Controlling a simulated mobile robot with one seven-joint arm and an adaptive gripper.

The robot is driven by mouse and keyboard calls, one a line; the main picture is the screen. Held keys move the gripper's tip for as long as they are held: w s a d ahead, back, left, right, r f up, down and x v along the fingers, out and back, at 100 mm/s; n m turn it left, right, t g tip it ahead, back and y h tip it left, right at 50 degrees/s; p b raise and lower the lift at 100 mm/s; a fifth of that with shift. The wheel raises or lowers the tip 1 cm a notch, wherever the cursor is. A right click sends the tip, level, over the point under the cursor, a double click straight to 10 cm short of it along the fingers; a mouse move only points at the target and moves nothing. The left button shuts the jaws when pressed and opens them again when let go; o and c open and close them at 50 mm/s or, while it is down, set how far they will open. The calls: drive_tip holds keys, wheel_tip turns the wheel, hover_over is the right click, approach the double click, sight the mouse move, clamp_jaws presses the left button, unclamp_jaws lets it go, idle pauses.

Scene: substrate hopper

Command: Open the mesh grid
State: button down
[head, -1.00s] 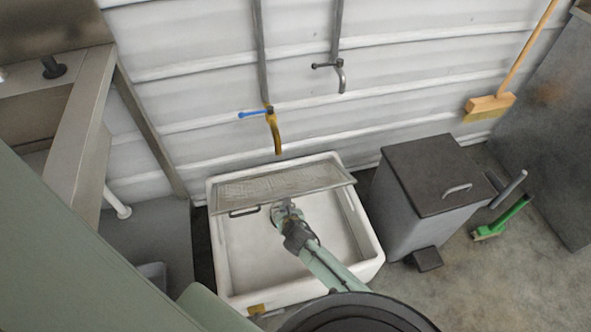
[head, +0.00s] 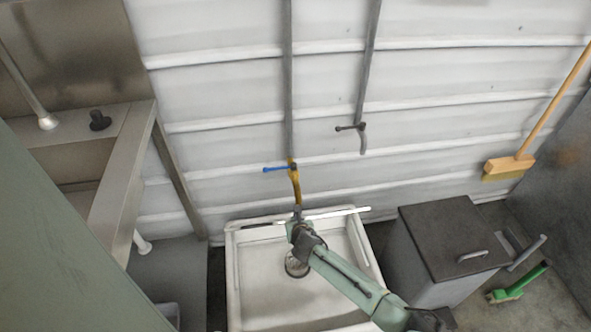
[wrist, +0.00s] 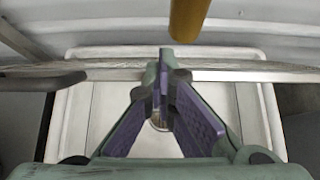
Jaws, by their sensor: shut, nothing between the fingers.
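The mesh grid (head: 338,213) stands steeply raised at the back of the white basin (head: 233,280) and shows nearly edge-on as a thin strip. In the wrist view the grid (wrist: 245,76) crosses behind the fingers, with its dark handle (wrist: 40,82) at the left. My gripper (head: 297,214) is at the middle of the grid, below the yellow tap. In the wrist view my gripper (wrist: 166,52) has its purple-padded fingers together with nothing between them. The tips overlap the grid's edge; I cannot tell whether they touch it.
The yellow tap (head: 295,184) with a blue lever hangs just above my gripper and shows close in the wrist view (wrist: 187,20). A round drain (head: 297,264) lies in the basin's floor. A dark-lidded bin (head: 450,240) stands at the right, and a steel counter (head: 125,190) at the left.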

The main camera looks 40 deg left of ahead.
drive_tip(key=shift+d+f, duration=0.15)
drive_tip(key=shift+f, duration=0.2)
